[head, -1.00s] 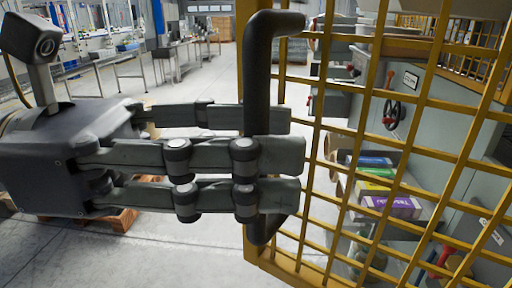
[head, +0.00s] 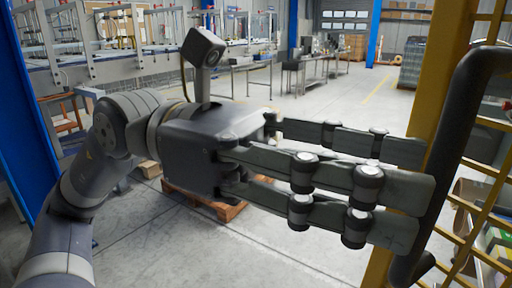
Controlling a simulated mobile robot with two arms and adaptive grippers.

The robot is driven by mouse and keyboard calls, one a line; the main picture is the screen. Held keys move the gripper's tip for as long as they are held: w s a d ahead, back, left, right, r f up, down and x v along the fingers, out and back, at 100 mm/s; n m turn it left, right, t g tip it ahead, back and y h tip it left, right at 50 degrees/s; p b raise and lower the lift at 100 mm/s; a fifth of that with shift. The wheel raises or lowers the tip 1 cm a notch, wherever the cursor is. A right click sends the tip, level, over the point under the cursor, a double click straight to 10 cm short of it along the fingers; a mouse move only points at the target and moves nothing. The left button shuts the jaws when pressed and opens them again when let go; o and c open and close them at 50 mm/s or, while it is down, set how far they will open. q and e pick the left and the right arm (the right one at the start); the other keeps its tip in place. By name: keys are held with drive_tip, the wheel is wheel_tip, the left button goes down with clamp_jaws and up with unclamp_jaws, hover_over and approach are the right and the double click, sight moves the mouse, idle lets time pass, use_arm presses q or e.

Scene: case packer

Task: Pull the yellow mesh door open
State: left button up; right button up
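The yellow mesh door (head: 441,75) stands at the right edge of the head view, partly cut off by the picture. Its black bar handle (head: 462,115) runs slanting down along the yellow frame post. My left gripper (head: 424,182) comes in from the left with its dark fingers straight and spread, one behind and two in front. The fingertips end at the left edge of the handle, and the bar is not enclosed between them. Whether a fingertip touches the bar cannot be told. My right gripper is not in view.
A wooden pallet (head: 205,203) lies on the floor behind my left gripper. A blue post (head: 38,100) stands at the left, with conveyor frames (head: 140,62) behind it. Grey tables (head: 243,62) stand further back. The floor (head: 330,95) between them and the door is clear.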

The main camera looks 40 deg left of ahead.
use_arm(q)
drive_tip(key=s+a, duration=0.1)
drive_tip(key=a, duration=0.7)
drive_tip(key=shift+s+a, duration=0.2)
drive_tip(key=shift+a, duration=0.1)
idle(0.3)
